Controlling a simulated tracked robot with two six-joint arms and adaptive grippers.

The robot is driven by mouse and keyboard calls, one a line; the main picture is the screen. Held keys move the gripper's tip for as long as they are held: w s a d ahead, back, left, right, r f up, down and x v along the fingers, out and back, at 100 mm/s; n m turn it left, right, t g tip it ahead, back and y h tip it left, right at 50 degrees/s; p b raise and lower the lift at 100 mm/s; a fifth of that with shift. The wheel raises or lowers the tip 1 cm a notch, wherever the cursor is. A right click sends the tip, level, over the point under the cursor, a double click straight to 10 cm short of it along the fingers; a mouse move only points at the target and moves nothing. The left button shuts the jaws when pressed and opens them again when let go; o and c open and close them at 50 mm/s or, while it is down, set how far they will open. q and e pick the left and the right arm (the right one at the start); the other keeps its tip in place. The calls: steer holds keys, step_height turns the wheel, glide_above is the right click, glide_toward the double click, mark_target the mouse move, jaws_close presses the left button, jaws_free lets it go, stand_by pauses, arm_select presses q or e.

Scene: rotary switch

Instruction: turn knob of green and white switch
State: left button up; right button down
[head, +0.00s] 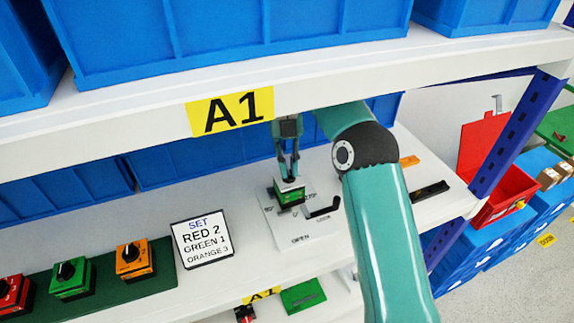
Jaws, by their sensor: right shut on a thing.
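The green and white switch (289,193) stands on a white plate (285,234) on the shelf, in the middle of the head view. My right gripper (289,178) points down at it from above, its fingers closed together on the knob at the switch's top. The knob is mostly hidden between the fingertips, so its angle cannot be told. My right arm comes in from the lower right and passes in front of the shelf. My left gripper is not in the view.
A card (203,240) reads SET RED 2, GREEN 1, ORANGE 3. Red (12,294), green (73,277) and orange (134,260) switches stand at left. A black handle (323,208) lies right of the gripped switch. The upper shelf (310,77) hangs close above my gripper.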

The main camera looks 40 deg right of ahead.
steer(key=shift+n+h, duration=0.4)
steer(key=shift+n, duration=0.6)
steer(key=c, duration=1.2)
jaws_free()
